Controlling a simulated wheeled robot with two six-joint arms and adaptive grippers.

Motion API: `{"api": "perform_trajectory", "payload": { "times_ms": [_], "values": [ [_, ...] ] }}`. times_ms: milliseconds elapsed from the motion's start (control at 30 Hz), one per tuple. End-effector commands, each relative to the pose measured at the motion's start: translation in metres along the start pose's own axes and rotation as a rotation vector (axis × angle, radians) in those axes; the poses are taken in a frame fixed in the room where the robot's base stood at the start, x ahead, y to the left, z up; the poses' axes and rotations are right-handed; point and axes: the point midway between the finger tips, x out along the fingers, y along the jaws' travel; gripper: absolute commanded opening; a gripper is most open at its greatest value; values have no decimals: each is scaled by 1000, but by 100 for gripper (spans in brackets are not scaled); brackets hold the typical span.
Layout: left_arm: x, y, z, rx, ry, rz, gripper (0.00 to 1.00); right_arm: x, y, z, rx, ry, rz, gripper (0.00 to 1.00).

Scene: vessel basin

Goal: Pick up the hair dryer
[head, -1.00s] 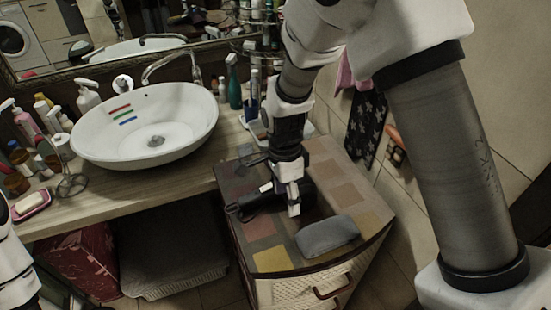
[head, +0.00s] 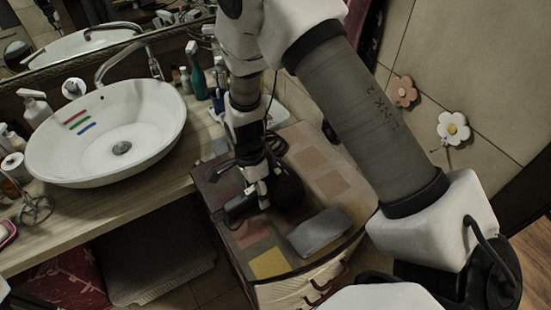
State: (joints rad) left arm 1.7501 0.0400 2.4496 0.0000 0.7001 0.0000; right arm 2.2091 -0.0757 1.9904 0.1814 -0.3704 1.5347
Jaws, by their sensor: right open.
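The black hair dryer (head: 288,188) lies on the patchwork-topped cabinet (head: 328,163) right of the basin counter. Its dark body sits behind and right of my fingers, and a dark part (head: 238,208) extends to the left. My right gripper (head: 263,203) points down right at the dryer, with its jaws open. The fingers hide the dryer's middle, and I cannot tell whether they touch it. My left gripper is not in view.
A grey pouch-like item (head: 320,232) lies on the cabinet in front of the dryer. A white vessel basin (head: 110,150) stands on the wooden counter, with bottles (head: 195,75) behind it. The tiled wall with flower decorations (head: 452,128) is on the right.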

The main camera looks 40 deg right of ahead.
Motion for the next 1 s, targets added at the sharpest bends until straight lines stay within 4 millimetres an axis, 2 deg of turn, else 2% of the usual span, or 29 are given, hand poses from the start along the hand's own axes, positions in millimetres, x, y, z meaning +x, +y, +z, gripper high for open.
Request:
{"api": "perform_trajectory", "payload": {
  "times_ms": [67,100,267,300,667,1000],
  "values": [
    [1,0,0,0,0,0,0,0,0,0,0,0,0,68],
    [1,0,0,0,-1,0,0,0,0,0,0,0,0,61],
    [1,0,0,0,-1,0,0,0,0,0,0,0,1,4],
    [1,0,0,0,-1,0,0,0,0,0,0,0,1,0],
    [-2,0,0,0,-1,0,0,-3,0,0,0,0,-1,0],
    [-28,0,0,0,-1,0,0,-29,7,1,-8,2,0,0]
  ]
}}
